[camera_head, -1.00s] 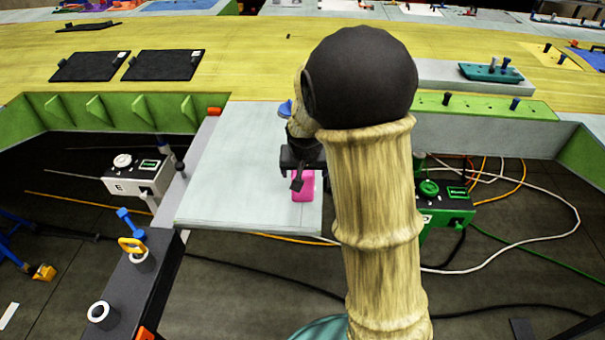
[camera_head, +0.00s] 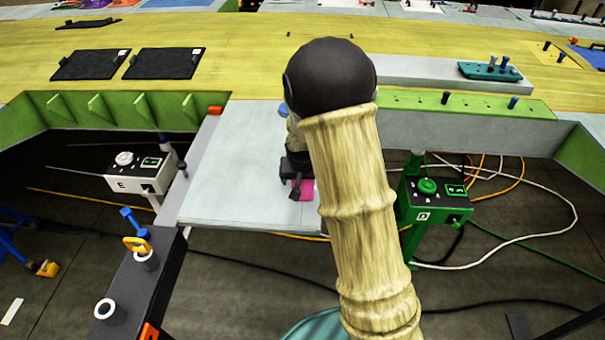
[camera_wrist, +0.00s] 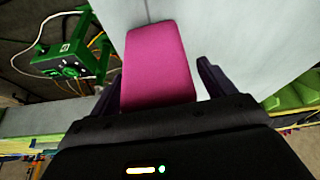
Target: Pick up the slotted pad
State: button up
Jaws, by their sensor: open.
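A pink block (camera_wrist: 160,62) with rounded edges lies on the light grey panel (camera_wrist: 235,40); I see no slot on it, so I cannot tell for sure that it is the slotted pad. It also shows in the head view (camera_head: 304,189), partly hidden by my gripper. My gripper (camera_wrist: 157,80) is open, one dark finger on each side of the block. Its near end is hidden behind the gripper body in the wrist view. I cannot tell whether the fingers touch it. In the head view my gripper (camera_head: 293,188) is low, close over the block.
A green control box (camera_head: 437,195) with cables stands right of the panel, and a white control box (camera_head: 143,172) stands left. Dark flat plates (camera_head: 163,64) lie on the yellow surface behind. The panel left of my gripper is clear.

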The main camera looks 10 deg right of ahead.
jog(key=shift+c, duration=0.4)
jog(key=c, duration=1.1)
jog(key=shift+r, duration=0.1)
jog(key=shift+r+b, duration=0.45)
jog(key=shift+r, duration=0.05)
jog(key=shift+b+v, duration=0.8)
jog(key=shift+v, duration=0.35)
jog(key=s+a+b, duration=0.1)
jog(key=s+b, duration=0.1)
jog(key=s, duration=0.3)
jog(key=s+a+b, duration=0.1)
jog(key=s, duration=0.5)
jog(key=s+a+b, duration=0.1)
jog(key=s+b, duration=0.1)
jog(key=s, duration=0.3)
jog(key=shift+s+a+r+b, duration=0.1)
jog(key=shift+s+a+b, duration=0.2)
jog(key=shift+s+a, duration=0.1)
